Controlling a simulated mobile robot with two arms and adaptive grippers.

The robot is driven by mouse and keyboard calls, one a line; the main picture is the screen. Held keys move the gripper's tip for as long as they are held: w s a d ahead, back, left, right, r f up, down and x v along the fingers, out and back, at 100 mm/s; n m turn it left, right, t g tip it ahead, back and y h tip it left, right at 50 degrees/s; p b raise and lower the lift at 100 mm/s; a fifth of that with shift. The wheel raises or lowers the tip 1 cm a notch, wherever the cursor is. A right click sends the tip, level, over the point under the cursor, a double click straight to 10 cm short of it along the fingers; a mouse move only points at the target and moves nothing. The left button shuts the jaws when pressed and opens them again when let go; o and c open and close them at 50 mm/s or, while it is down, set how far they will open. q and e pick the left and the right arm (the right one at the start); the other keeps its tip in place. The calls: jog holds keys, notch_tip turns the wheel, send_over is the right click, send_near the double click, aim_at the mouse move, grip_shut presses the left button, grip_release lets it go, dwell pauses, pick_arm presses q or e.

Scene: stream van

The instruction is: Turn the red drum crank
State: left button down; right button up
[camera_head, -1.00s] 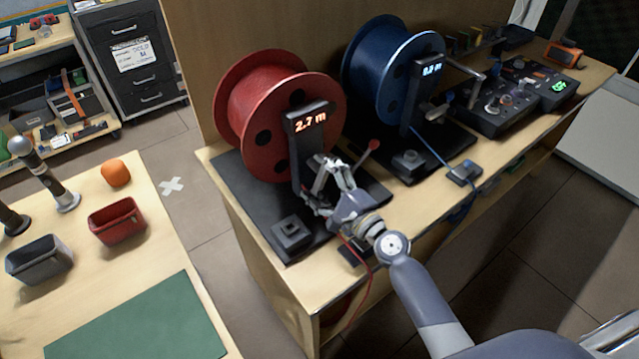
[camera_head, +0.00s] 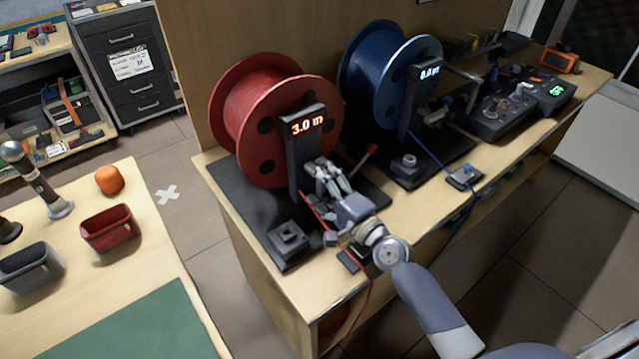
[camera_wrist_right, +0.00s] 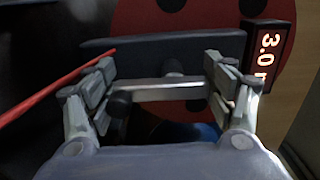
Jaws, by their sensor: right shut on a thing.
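The red drum (camera_head: 270,115) stands on a black base (camera_head: 235,185) with a dark post whose display (camera_head: 307,126) reads 3.0 m. My right gripper (camera_head: 322,177) is at the front of this post. In the right wrist view, my right gripper (camera_wrist_right: 162,85) is shut on the crank, whose grey bar (camera_wrist_right: 160,84) shows between the fingers with a dark round end beside it. The fingers hide much of the crank in the head view. The red drum (camera_wrist_right: 190,15) fills the back of the wrist view. My left gripper is not in view.
A red-knobbed lever (camera_head: 370,150) stands just right of my gripper. A red cable (camera_head: 368,290) hangs over the bench's front edge. A blue drum (camera_head: 385,75) stands to the right. A red bin (camera_head: 108,232) and an orange ball (camera_head: 109,180) are on the left table.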

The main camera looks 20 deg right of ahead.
jog(key=o, duration=1.1)
jog(key=shift+s+d+f, duration=0.1)
jog(key=shift+s+d, duration=0.1)
jog(key=shift+s, duration=0.3)
jog(key=v, duration=0.6)
jog(key=shift+s, duration=0.25)
